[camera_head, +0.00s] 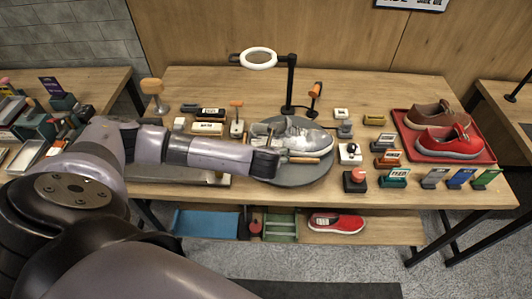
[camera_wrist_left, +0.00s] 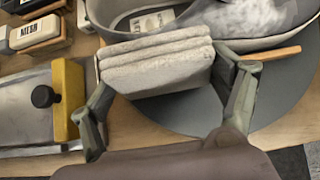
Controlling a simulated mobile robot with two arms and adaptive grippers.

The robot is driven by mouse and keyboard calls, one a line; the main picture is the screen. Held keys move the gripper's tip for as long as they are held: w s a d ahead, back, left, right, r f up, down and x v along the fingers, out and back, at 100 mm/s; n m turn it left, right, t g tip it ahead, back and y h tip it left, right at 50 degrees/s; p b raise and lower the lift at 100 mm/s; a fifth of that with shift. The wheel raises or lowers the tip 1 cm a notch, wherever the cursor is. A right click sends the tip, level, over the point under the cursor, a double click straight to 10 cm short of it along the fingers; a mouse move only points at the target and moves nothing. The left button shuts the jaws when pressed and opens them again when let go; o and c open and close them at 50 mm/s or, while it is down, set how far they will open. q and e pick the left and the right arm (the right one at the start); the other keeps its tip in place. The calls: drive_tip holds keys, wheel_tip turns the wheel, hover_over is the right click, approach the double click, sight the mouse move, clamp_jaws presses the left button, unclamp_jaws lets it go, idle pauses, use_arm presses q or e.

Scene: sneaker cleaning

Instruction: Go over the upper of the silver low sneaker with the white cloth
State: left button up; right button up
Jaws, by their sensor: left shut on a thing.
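The silver low sneaker (camera_head: 303,133) rests on a round grey turntable (camera_head: 315,176) in the middle of the table. In the left wrist view part of its grey upper (camera_wrist_left: 262,17) shows at the top. My left gripper (camera_head: 268,160) is at the near left side of the sneaker. In the left wrist view its two fingers (camera_wrist_left: 165,92) are shut on the folded white cloth (camera_wrist_left: 155,62), which lies against or just in front of the sneaker's side; I cannot tell if they touch. My right gripper is not in view.
A lamp (camera_head: 258,58) stands behind the turntable. A wooden stick (camera_wrist_left: 272,53) lies at its near edge. Several brushes and small blocks (camera_head: 394,178) crowd both sides. A red tray (camera_head: 478,159) at the right holds a red shoe (camera_head: 450,141) and a brown one.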

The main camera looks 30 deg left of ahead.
use_arm(q)
drive_tip(key=shift+w+a+f, duration=0.1)
drive_tip(key=shift+w+a, duration=0.25)
drive_tip(key=shift+w, duration=0.2)
idle(0.5)
